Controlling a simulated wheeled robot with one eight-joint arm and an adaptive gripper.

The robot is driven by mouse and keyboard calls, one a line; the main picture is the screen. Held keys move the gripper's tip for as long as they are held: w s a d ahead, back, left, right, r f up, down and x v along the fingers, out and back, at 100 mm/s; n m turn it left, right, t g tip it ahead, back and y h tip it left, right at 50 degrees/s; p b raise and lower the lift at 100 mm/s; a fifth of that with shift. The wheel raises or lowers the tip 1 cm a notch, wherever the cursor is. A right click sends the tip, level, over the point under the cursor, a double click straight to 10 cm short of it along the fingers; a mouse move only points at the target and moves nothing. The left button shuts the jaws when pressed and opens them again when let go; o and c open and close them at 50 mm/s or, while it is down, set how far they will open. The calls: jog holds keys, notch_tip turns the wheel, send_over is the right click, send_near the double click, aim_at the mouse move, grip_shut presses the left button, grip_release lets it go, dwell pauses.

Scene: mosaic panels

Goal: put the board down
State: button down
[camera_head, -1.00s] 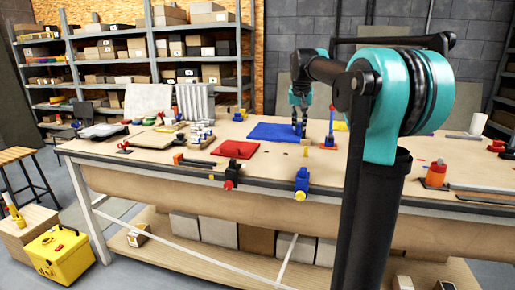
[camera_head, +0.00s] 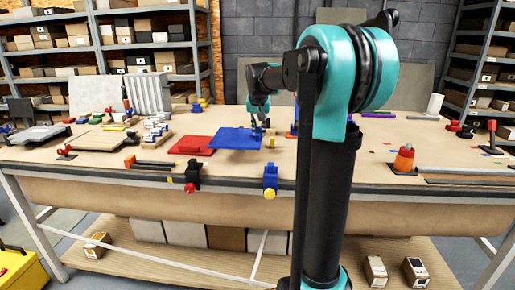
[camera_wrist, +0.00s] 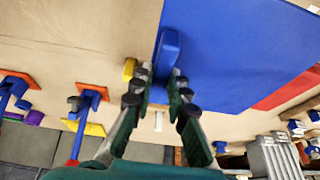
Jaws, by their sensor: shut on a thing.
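The blue board (camera_head: 233,138) is in my gripper (camera_head: 257,128) over the middle of the table. It appears slightly raised, and its left edge overlaps the red board (camera_head: 192,146) in the head view. In the wrist view the blue board (camera_wrist: 245,45) fills the upper right. My gripper (camera_wrist: 158,82) is shut on a blue raised block (camera_wrist: 167,52) at the board's edge. The red board (camera_wrist: 288,92) shows past the blue board's far side. The gap between the blue board and the tabletop is hard to judge.
Clamps (camera_head: 192,174) and a blue clamp (camera_head: 270,178) sit on the front edge. Several small jars (camera_head: 155,128) and a wooden panel (camera_head: 97,140) stand at the left. The table front (camera_head: 225,168) between is mostly clear.

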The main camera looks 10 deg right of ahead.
jog(key=shift+f, duration=3.95)
jog(key=shift+f, duration=0.1)
jog(key=c, duration=1.5)
grip_release()
